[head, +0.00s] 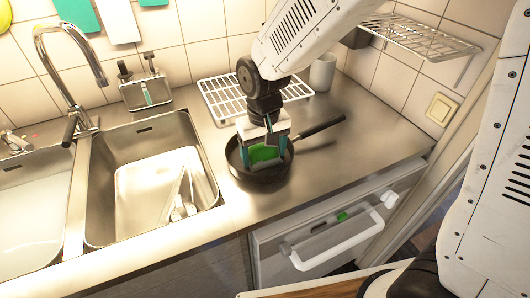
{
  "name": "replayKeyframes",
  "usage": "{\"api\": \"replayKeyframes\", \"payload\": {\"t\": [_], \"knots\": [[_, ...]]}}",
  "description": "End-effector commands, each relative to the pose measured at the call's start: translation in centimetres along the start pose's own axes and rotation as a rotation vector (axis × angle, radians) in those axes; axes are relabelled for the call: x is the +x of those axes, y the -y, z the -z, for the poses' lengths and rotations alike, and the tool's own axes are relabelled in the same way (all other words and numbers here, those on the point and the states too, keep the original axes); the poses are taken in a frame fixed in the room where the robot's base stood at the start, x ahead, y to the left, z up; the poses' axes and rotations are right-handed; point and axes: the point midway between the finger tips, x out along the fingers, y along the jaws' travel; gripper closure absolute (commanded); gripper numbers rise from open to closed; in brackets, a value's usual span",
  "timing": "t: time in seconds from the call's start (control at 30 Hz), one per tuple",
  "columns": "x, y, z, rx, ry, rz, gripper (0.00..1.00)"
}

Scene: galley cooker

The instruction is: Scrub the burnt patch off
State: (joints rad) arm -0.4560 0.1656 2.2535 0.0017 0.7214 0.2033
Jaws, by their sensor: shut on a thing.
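A dark frying pan (258,178) stands on the steel worktop to the right of the sink, its handle pointing right and back. My gripper (264,154) points down into the pan, its two teal-tipped fingers on either side of a green scrubber (263,155). It is shut on the scrubber, which is low inside the pan. I cannot tell whether the scrubber touches the pan's floor. The burnt patch cannot be made out; the scrubber, gripper and dark pan hide much of the inside.
A sink (150,180) with a pale board-like item and a tap (70,60) lie to the left. A wire rack (225,98) and a grey cup (322,72) stand behind the pan. The worktop (375,150) to the right is clear. A white-handled oven (335,240) is below.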

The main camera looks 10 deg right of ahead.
Motion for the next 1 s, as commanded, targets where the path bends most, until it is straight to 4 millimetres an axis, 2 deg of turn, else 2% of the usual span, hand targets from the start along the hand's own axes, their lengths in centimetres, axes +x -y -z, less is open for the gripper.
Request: {"api": "replayKeyframes", "payload": {"t": [0.23,0.53,0.8,1.0], "knots": [[0.2,0.0,1.2,0.0,0.002,0.0,0.49],[0.1,0.0,0.0,0.0,0.003,-0.001,0.49],[0.1,0.0,-0.1,0.0,0.004,-0.001,0.49],[-1.4,0.0,0.0,0.0,0.0,0.0,0.49]]}}
